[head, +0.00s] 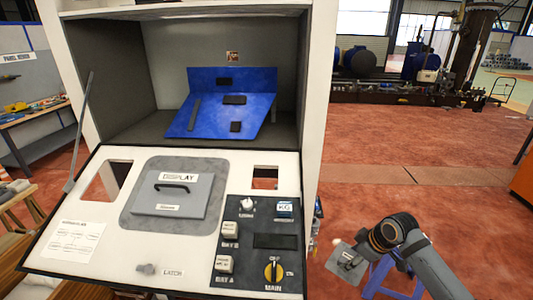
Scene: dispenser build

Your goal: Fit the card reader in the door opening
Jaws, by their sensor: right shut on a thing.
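The white door (200,240) lies folded down in front of the cabinet. It has a square opening (265,177) at its upper right and another opening (107,180) at its upper left. My right gripper (362,251) is right of the door, over the red floor, and is shut on a small grey plate-like part (346,264), which looks like the card reader. The part is tilted and apart from the door. Its far side and the exact grip are hard to see. My left gripper is not in view.
The door carries a grey display cover (170,195) with a handle and a dark switch panel (262,240). A blue plate (225,105) with dark parts stands inside the cabinet. A blue stand (385,280) is below my right gripper. A workbench (35,120) is at the left.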

